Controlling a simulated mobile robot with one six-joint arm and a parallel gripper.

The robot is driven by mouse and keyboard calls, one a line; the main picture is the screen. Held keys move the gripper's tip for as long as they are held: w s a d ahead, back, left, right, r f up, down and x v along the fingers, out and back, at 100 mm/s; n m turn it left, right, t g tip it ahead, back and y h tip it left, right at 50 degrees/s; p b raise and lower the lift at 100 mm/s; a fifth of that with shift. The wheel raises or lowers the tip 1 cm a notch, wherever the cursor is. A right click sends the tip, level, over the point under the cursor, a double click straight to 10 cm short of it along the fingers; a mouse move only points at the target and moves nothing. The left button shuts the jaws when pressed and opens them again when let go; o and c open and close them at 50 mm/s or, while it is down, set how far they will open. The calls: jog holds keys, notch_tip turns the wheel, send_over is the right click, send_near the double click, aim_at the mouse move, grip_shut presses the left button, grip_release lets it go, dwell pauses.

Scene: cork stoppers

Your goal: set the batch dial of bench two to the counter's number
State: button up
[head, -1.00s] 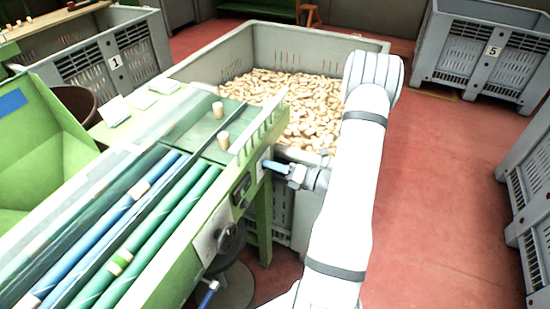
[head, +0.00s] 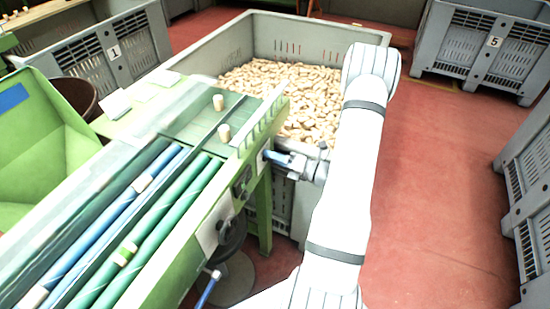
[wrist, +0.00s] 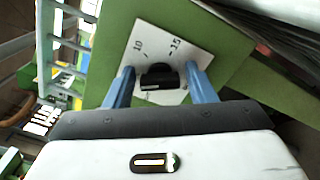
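The batch dial is a black knob (wrist: 160,77) on a white plate (wrist: 186,40) with the marks 10 and 15, fixed to the green side of the bench (head: 180,255). My gripper (wrist: 159,72) has its two blue fingers on either side of the knob, with a small gap showing at each side. In the head view my gripper (head: 268,156) is at the bench's side near its far end, and its fingers hide most of the dial. The counter seems to be a small dark box (head: 242,181) on the same side; its number is too small to read.
A large grey crate of corks (head: 290,45) stands behind the bench. A black handwheel (head: 232,232) and a blue-handled lever (head: 208,289) stick out below the counter. Two corks (head: 224,133) stand on the bench top. Red floor (head: 440,200) is free at the right.

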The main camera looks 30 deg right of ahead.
jog(key=shift+o, duration=0.9)
jog(key=v, duration=0.8)
